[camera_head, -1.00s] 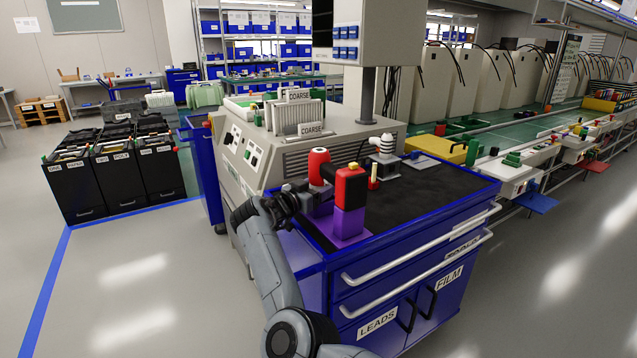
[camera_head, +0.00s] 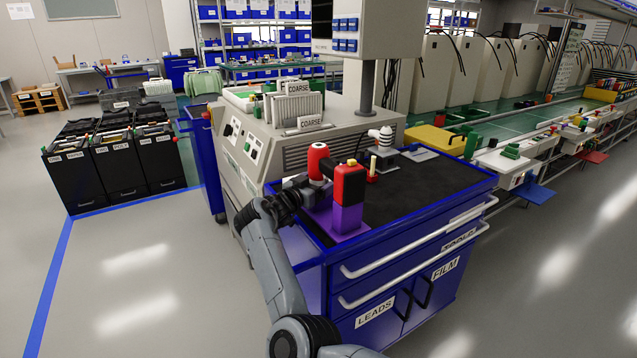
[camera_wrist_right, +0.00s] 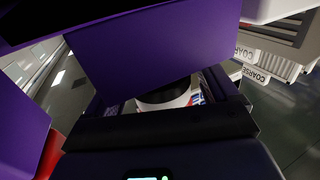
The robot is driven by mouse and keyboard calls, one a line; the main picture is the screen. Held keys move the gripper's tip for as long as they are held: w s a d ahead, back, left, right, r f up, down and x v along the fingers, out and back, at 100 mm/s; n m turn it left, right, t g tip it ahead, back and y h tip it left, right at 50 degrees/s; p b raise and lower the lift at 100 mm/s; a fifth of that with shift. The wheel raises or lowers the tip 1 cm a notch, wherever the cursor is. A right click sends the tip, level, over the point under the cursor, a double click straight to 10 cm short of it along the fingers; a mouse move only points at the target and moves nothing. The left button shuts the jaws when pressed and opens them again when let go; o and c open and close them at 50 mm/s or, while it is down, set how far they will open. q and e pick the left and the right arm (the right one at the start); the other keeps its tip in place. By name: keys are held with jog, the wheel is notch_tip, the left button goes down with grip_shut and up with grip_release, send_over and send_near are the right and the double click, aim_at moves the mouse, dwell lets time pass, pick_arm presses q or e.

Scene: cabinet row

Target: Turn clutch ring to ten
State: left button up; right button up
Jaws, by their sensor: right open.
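A red and black power tool (camera_head: 349,184) stands upright in a purple holder (camera_head: 348,219) on the dark top of the blue cart. Its red rounded end (camera_head: 318,158) points left. My right gripper (camera_head: 306,190) is open, just left of and below that red end, close against the tool. In the right wrist view, a dark round part with a pale ring (camera_wrist_right: 168,97) shows between the dark jaws, partly covered by purple surfaces. I cannot tell whether it is the clutch ring, and no numbers are readable. My left gripper is not in view.
The blue cart (camera_head: 400,262) has a raised rim and rail handles. A beige machine (camera_head: 262,150) stands close behind the gripper. The right part of the cart top is clear.

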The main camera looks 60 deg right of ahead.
jog(key=shift+w+a+r, duration=0.1)
jog(key=shift+a, duration=0.3)
jog(key=a+p, duration=0.3)
jog(key=a, duration=0.7)
jog(key=shift+w+p, duration=0.3)
jog(key=shift+p, duration=0.1)
